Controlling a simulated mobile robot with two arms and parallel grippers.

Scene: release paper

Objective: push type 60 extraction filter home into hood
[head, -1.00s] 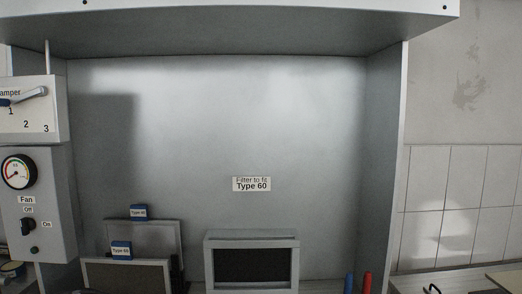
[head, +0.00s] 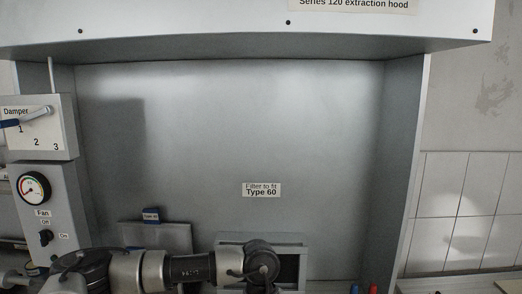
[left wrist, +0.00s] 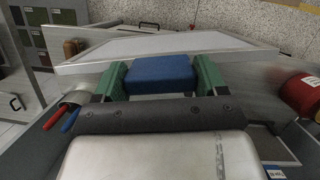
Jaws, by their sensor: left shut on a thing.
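In the left wrist view my left gripper (left wrist: 160,80) has its green fingers shut on the blue grip (left wrist: 160,70) of a flat, pale panel in a metal frame, the filter (left wrist: 215,42). The type on this filter is not readable. In the head view my left arm crosses the bottom in front of the grey filter housing (head: 292,241) and hides part of its dark opening. The gripper's fingers and the held filter are not clear there. My right gripper is not in view.
Another filter (head: 172,236) with a blue tag stands at the hood's left. The damper and fan controls (head: 35,190) are on the left side. Blue and red pens (left wrist: 69,120) and a red can (left wrist: 304,94) are near the held filter.

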